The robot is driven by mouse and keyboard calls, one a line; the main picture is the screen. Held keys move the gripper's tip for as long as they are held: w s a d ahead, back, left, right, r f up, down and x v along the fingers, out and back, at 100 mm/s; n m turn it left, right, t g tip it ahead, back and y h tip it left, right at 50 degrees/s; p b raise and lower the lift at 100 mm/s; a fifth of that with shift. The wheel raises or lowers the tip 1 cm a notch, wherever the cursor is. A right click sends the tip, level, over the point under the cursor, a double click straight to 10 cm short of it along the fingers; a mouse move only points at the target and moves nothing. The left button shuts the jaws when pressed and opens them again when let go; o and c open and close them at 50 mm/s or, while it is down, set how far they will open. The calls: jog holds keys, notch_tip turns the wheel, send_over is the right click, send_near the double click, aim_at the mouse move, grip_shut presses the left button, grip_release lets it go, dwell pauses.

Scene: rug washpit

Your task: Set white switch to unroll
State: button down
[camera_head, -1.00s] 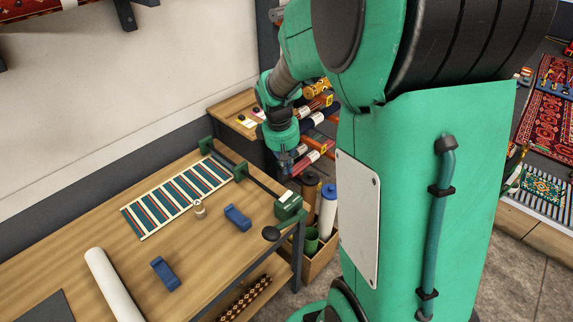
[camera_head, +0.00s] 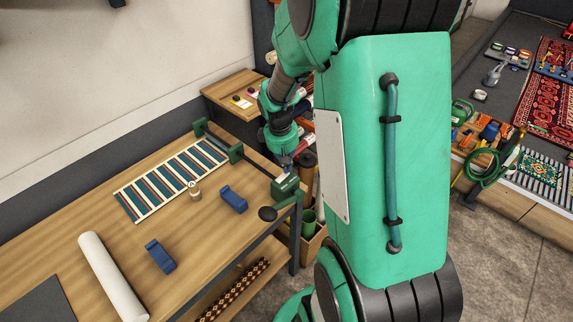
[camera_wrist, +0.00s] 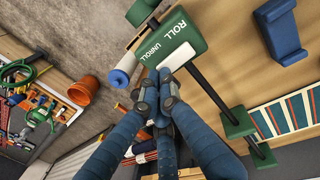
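The green gearbox (camera_head: 286,187) sits at the right end of the roller on the wooden bench. In the wrist view, the green gearbox (camera_wrist: 176,34) carries the words ROLL and UNROLL. The white switch (camera_wrist: 178,57) shows beside the UNROLL label, partly hidden by my fingertips. My gripper (camera_wrist: 160,84) has its fingers drawn together, with nothing seen between them. The tips are at or just above the switch; I cannot tell if they touch. In the head view my gripper (camera_head: 285,164) hangs just above and behind the gearbox.
A striped rug (camera_head: 172,178) lies on the bench by the roller. Blue blocks (camera_head: 234,199) and a white roll (camera_head: 112,275) lie nearby. A bin of rolls stands right of the bench.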

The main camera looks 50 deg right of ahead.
jog(key=shift+p, duration=0.4)
jog(key=shift+d+f+y+p, duration=0.25)
jog(key=shift+y+p, duration=0.35)
jog(key=shift+p, duration=0.55)
jog(key=shift+f, duration=0.2)
jog(key=shift+a, duration=0.1)
jog(key=shift+a+r+p, duration=0.3)
jog(key=shift+a+r, duration=0.05)
jog(key=shift+a, duration=0.3)
jog(key=shift+r, duration=0.2)
